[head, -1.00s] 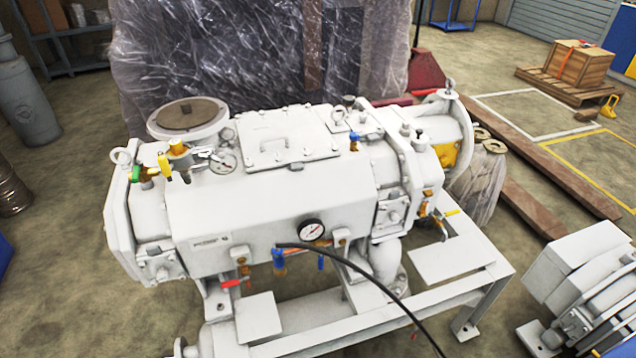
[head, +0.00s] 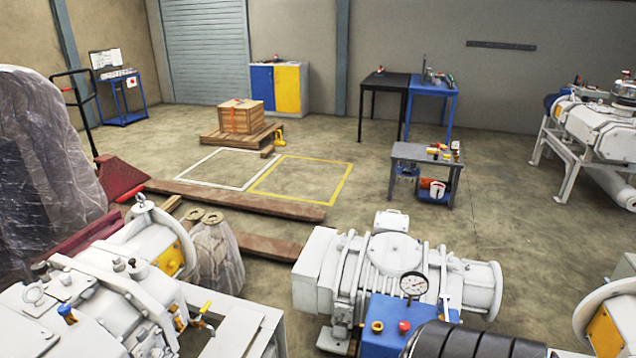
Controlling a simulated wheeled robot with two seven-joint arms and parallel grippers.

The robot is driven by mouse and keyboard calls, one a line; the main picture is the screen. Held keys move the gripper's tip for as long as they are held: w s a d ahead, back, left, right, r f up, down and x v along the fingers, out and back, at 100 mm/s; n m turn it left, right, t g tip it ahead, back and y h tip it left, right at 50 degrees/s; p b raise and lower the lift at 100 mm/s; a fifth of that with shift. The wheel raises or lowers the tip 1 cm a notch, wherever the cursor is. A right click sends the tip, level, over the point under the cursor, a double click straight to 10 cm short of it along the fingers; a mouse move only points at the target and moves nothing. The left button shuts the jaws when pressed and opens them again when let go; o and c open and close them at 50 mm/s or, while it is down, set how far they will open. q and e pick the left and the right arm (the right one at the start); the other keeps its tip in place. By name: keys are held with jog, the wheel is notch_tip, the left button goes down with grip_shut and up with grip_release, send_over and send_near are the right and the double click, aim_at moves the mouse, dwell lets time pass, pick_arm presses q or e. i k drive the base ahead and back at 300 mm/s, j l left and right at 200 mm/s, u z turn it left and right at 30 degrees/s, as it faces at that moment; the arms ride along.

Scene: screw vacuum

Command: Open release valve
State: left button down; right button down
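The white screw vacuum machine (head: 90,290) is at the lower left in the head view, cut off by the picture's edges. A small valve with a yellow handle (head: 205,308) sticks out at its right end. A blue-capped fitting (head: 67,313) stands on its top. I cannot tell which valve is the release valve. Neither of my grippers is in view.
A second white machine (head: 395,268) stands at the lower middle, with a gauge (head: 414,285) near a blue box (head: 385,322).

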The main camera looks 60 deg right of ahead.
aim_at(404, 326)
jog(key=z, duration=2.55)
